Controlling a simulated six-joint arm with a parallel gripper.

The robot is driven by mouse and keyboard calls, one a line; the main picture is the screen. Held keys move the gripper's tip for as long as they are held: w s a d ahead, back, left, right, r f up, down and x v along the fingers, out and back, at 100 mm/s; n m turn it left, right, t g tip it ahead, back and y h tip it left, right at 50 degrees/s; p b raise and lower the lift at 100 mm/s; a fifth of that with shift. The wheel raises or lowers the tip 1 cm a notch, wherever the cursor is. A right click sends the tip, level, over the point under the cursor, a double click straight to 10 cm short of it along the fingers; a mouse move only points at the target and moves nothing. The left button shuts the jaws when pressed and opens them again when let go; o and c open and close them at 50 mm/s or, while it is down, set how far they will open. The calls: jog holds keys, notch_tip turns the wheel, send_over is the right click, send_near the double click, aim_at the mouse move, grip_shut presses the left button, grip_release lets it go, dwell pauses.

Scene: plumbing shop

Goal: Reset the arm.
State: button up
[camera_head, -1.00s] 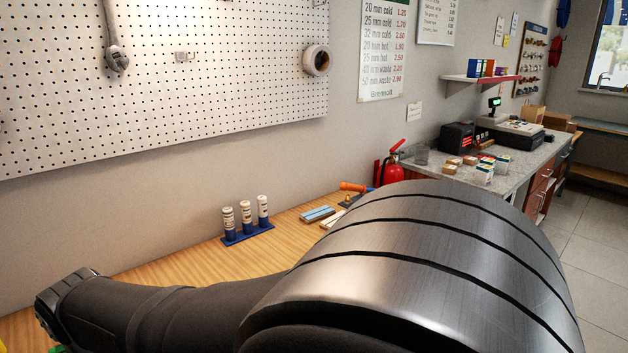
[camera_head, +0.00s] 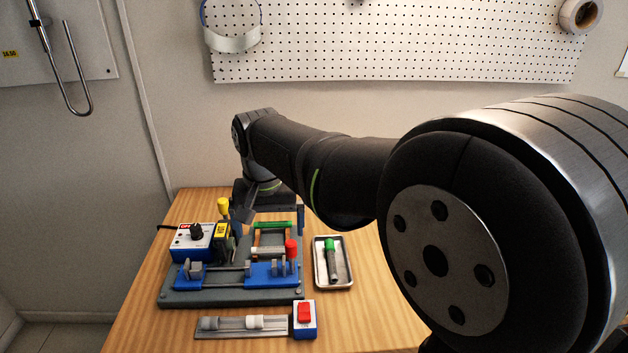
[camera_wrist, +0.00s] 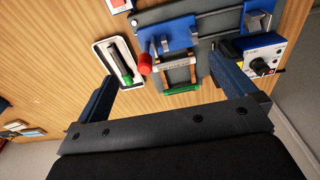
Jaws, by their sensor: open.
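My gripper (camera_head: 268,215) hangs at the end of my dark arm, above the back of a bench fixture (camera_head: 232,297) with blue clamps. In the wrist view my gripper (camera_wrist: 165,92) shows its two blue fingers wide apart, with nothing held between them. A wooden frame with a green bar (camera_wrist: 180,88) lies beyond the gap between the fingers. In the head view my arm partly hides the gripper, and I cannot tell its exact height above the fixture.
A blue-white control box (camera_head: 190,243) with a black knob stands on the fixture's left. A tray (camera_head: 320,282) with a green-capped tube lies to its right. A red-switch box (camera_head: 304,320) and a rail (camera_head: 230,330) are in front. Bare wooden bench (camera_head: 375,305) lies right of the tray.

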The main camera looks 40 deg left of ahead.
jog(key=s+a+r, duration=0.2)
jog(key=a+r, duration=0.2)
jog(key=a, duration=0.8)
jog(key=s+a+r, duration=0.2)
jog(key=a+r, duration=0.2)
jog(key=a, duration=0.9)
notch_tip(320, 180, down, 10)
jog(key=shift+s+g+h, duration=0.3)
jog(key=shift+h, duration=0.1)
jog(key=shift+r, duration=0.15)
notch_tip(320, 180, up, 10)
jog(key=shift+f, duration=0.2)
notch_tip(320, 180, down, 10)
jog(key=r, duration=0.1)
jog(key=shift+r, duration=2.35)
